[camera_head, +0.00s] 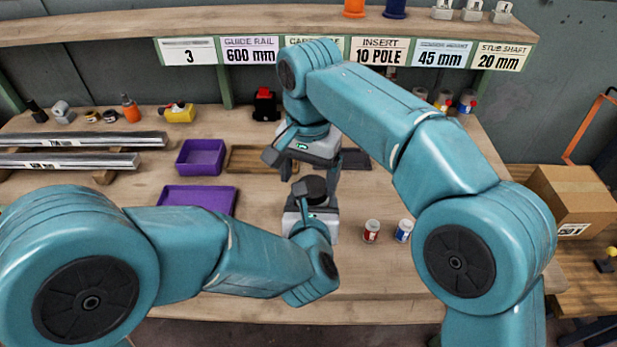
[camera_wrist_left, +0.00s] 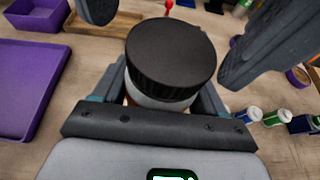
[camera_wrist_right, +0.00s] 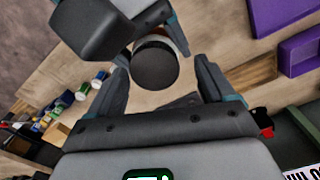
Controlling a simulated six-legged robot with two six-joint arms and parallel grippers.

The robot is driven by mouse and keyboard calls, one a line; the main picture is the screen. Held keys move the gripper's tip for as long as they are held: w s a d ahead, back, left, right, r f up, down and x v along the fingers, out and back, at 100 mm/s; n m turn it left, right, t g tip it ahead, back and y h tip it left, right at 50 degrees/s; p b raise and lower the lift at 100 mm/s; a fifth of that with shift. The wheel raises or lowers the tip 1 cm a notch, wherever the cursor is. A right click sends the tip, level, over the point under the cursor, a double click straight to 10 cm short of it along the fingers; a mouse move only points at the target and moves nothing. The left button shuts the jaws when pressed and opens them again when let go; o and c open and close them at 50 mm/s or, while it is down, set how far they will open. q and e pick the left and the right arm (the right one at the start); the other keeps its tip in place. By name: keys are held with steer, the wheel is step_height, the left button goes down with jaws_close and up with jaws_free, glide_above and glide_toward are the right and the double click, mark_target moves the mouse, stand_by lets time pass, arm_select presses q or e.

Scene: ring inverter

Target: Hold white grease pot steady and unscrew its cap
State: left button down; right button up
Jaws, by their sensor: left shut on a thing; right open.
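The white grease pot (camera_wrist_left: 160,99) stands upright with its wide, ribbed black cap (camera_wrist_left: 172,52) on top in the left wrist view. My left gripper (camera_wrist_left: 163,92) is shut on the white body below the cap. My right gripper (camera_wrist_right: 160,64) is open and points down over the pot. The right wrist view shows the cap (camera_wrist_right: 156,68) between its fingers, with a gap on each side. In the head view my right gripper (camera_head: 312,178) is above my left one, and the pot is mostly hidden by the grippers.
A small red-labelled pot (camera_head: 371,231) and a blue-labelled one (camera_head: 404,230) stand on the bench to the right. A purple bin (camera_head: 201,158) and purple tray (camera_head: 197,199) lie to the left. A wooden tray (camera_head: 250,158) is behind the grippers. A labelled shelf (camera_head: 230,22) runs across the back.

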steer(key=shift+f, duration=0.75)
steer(key=c, duration=1.1)
steer(key=n, duration=0.5)
steer(key=shift+a+r, duration=0.1)
steer(key=shift+a, duration=0.05)
steer(key=n, duration=0.5)
steer(key=shift+s, duration=0.15)
